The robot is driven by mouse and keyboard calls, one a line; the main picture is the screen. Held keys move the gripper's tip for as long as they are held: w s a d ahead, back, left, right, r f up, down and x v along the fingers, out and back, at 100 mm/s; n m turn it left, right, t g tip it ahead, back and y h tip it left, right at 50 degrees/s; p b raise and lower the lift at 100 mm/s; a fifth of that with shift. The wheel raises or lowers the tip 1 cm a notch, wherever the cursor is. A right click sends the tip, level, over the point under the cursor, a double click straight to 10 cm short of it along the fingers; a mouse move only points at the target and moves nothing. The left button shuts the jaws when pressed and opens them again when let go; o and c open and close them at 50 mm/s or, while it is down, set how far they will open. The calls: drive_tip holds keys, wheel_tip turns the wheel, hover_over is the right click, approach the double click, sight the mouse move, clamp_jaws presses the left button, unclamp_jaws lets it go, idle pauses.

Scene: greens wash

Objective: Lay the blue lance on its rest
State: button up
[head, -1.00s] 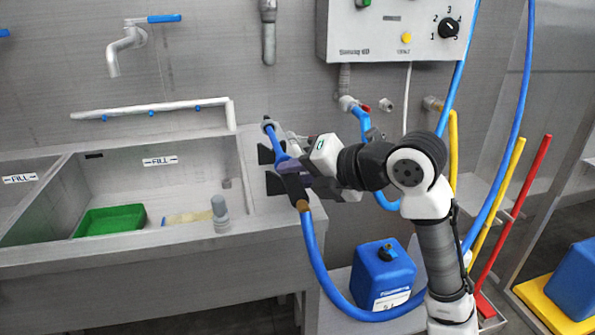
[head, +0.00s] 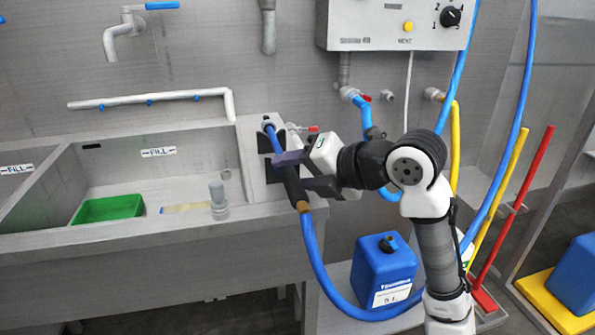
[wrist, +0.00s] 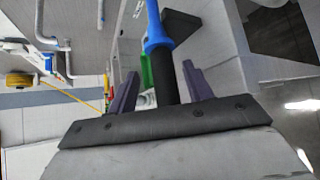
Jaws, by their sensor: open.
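The blue lance (head: 273,140) has a blue front part, a black grip and a brass-coloured end joined to a blue hose. It slants along the right end of the sink, in front of the black brackets (head: 265,143) of the rest, and appears to lie against them. I cannot tell whether it is fully seated. My gripper (head: 294,172) is open, with its purple-grey fingers on either side of the black grip. In the wrist view the lance (wrist: 155,30) runs between the spread fingers, with a gap visible on the right side.
The sink (head: 150,230) lies left, holding a green tray (head: 108,208) and a grey standpipe (head: 218,200). A red-handled valve (head: 312,129) is close behind my gripper. The blue hose (head: 322,275) loops down past a blue canister (head: 385,270).

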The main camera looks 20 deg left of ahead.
drive_tip(key=v, duration=1.3)
drive_tip(key=shift+d, duration=0.35)
drive_tip(key=shift+s+r, duration=0.1)
drive_tip(key=shift+r, duration=0.05)
